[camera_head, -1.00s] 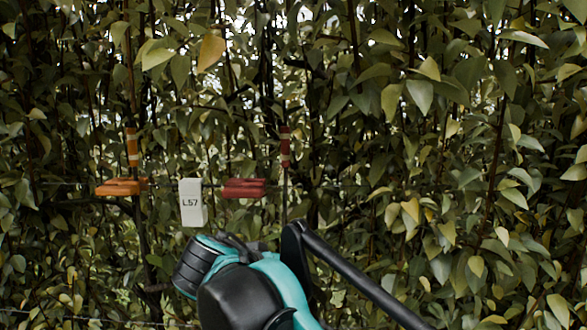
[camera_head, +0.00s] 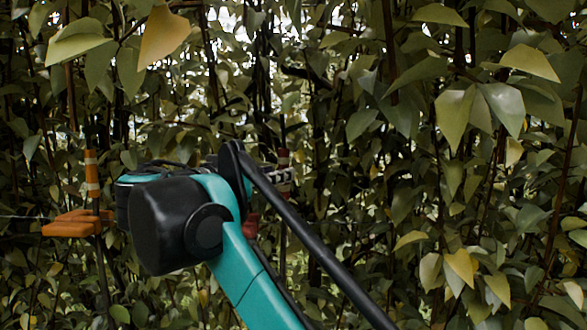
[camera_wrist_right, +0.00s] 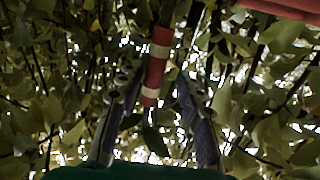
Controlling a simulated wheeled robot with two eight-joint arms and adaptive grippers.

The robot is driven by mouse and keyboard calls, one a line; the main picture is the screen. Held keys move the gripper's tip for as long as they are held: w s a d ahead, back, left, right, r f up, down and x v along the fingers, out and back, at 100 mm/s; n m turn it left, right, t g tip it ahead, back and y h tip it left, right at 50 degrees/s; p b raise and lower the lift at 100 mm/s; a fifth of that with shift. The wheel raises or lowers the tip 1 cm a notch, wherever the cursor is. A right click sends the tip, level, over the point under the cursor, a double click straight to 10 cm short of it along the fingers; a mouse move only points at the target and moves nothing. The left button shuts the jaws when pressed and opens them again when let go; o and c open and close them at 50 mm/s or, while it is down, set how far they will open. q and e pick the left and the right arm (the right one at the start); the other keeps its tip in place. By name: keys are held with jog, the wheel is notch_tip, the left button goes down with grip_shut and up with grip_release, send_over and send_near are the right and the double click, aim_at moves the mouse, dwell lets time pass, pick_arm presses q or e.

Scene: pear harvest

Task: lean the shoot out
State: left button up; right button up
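A thin upright shoot with a red and white band (camera_head: 283,172) stands in the foliage, and part of it is hidden by my right arm. In the right wrist view the red and white band (camera_wrist_right: 157,62) shows between the fingers of my right gripper (camera_wrist_right: 158,82). The fingers are apart, with gaps on both sides of the band; I cannot tell how deep between them the shoot sits. In the head view the right gripper (camera_head: 268,175) is small, mostly behind my arm, at the band. My left gripper is not in view.
A red block (camera_head: 251,224) is partly hidden by my arm; a red block (camera_wrist_right: 285,8) shows at top right in the wrist view. Dense leaves surround everything.

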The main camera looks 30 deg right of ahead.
jog(key=d, duration=0.1)
jog(key=d+p, duration=0.1)
jog(key=d, duration=0.1)
jog(key=shift+r, duration=0.3)
jog(key=x, duration=0.4)
jog(key=shift+w+f, duration=0.3)
jog(key=shift+w, duration=0.15)
jog(key=shift+s+a+r, duration=0.15)
jog(key=shift+s+a, duration=0.1)
jog(key=shift+s, duration=0.1)
jog(key=shift+c, duration=0.3)
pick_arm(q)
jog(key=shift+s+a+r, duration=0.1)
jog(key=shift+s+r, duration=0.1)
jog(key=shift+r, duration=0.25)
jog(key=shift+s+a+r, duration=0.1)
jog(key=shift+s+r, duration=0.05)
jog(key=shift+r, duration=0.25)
pick_arm(e)
jog(key=shift+w, duration=0.1)
grip_shut()
